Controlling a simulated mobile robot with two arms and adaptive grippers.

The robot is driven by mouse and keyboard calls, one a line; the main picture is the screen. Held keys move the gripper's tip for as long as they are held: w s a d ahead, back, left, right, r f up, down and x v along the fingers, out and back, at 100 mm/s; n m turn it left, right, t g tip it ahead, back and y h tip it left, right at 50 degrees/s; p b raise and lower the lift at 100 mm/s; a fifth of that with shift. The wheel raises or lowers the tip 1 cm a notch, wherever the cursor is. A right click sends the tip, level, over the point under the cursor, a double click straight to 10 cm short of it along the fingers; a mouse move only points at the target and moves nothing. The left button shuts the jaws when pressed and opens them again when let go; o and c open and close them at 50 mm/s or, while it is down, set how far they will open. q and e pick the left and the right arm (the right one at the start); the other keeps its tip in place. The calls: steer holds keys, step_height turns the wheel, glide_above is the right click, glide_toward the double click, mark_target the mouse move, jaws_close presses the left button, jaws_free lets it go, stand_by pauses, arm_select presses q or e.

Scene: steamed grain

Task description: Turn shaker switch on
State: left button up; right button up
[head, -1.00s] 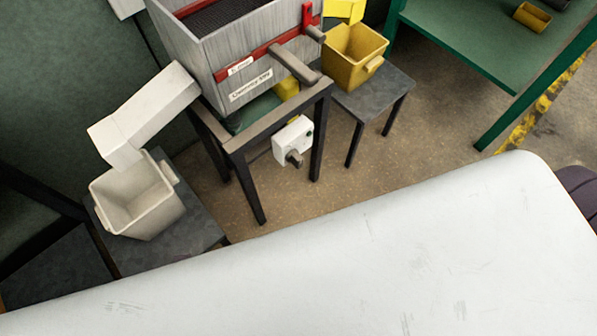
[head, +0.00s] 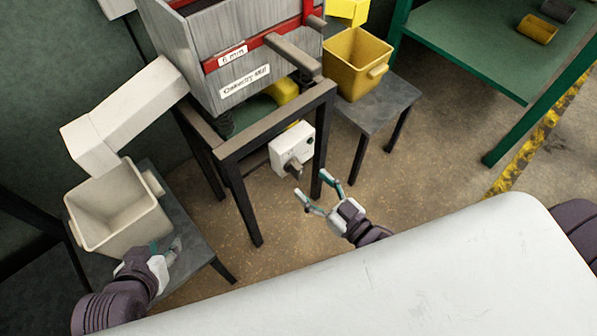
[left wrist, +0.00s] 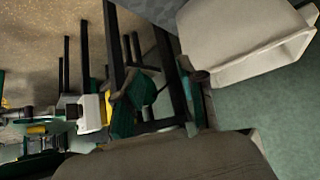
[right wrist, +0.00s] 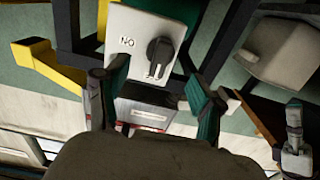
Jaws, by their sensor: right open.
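The shaker switch is a white box (head: 291,150) under the shaker's table, with a dark rotary knob (head: 294,168) on its front. In the right wrist view the box (right wrist: 132,38) and knob (right wrist: 160,54) are close ahead, with a label reading like "NO" beside the knob. My right gripper (head: 312,182) is open and empty, its fingers just in front of and to the right of the knob, apart from it. My left gripper (head: 165,246) appears open and empty, beside the pale bin at lower left.
The grey shaker (head: 215,85) stands on a dark-legged table (head: 228,150). A pale bin (head: 112,225) and a yellow bin (head: 340,75) sit on low tables either side. A green workbench (head: 470,50) is at upper right. Bare floor lies around the switch.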

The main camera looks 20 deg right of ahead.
mark_target(301, 174)
steer(key=x, duration=0.4)
steer(key=shift+w+a+b, duration=0.1)
steer(key=shift+w+b, duration=0.15)
steer(key=shift+b, duration=0.1)
arm_select(q)
steer(key=shift+w+d+r+t+h, duration=0.15)
steer(key=shift+w+d+r+t, duration=0.1)
steer(key=shift+w+r+t, duration=0.35)
steer(key=shift+w+d+r+t+h, duration=0.1)
steer(key=shift+w+d+r+t, duration=0.15)
steer(key=shift+w+r+t, duration=0.35)
steer(key=shift+w+d+r+t+h, duration=0.15)
steer(key=shift+w+d+r+t, duration=0.2)
steer(key=shift+w, duration=0.45)
arm_select(e)
steer(key=shift+w+a, duration=0.2)
steer(key=shift+w, duration=0.35)
arm_select(q)
steer(key=shift+a, duration=0.1)
